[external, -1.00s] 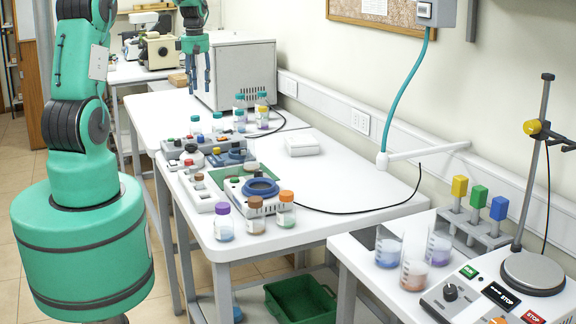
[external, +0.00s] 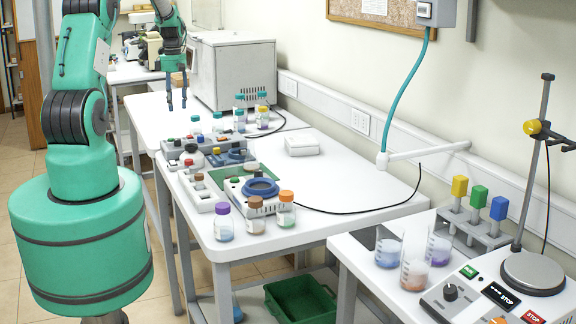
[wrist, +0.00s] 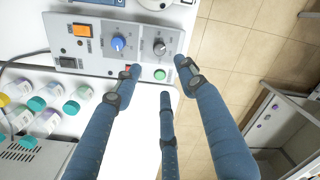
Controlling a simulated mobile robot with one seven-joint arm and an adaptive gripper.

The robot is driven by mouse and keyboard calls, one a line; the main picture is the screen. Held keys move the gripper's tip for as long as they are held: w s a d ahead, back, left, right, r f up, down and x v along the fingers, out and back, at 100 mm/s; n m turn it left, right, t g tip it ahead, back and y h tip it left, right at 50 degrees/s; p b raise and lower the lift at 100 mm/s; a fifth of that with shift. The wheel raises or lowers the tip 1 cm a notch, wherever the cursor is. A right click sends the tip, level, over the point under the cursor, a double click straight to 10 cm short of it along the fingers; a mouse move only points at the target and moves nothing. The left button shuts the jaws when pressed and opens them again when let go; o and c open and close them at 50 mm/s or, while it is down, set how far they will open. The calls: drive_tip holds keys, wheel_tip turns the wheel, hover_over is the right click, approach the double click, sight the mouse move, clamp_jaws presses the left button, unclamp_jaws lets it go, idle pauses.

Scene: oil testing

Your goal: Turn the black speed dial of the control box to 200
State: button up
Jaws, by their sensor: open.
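A grey control box (wrist: 85,42) lies under my gripper in the wrist view. Its dark dial (wrist: 160,47), with a pale pointer mark, is right of a blue dial (wrist: 118,43); the scale numbers are too small to read. My gripper (wrist: 156,70) is open and empty, its fingers spread below the dark dial in the picture and apart from it. In the external view my gripper (external: 176,104) hangs over the left table's edge, above and left of the grey box (external: 196,145). The dials are too small to make out there.
Capped bottles (wrist: 45,105) and a vented white instrument (wrist: 30,150) stand beside the box. Open floor (wrist: 235,60) lies to its right. Another control box (external: 435,300) with a black knob (external: 450,292) sits on the front right table (external: 350,250), beside beakers.

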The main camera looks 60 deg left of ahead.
sight(178, 142)
drive_tip(key=f, duration=1.3)
drive_tip(key=shift+s+d+f+p, duration=0.15)
drive_tip(key=shift+d+f+p, duration=0.05)
drive_tip(key=shift+f+p, duration=0.1)
clamp_jaws()
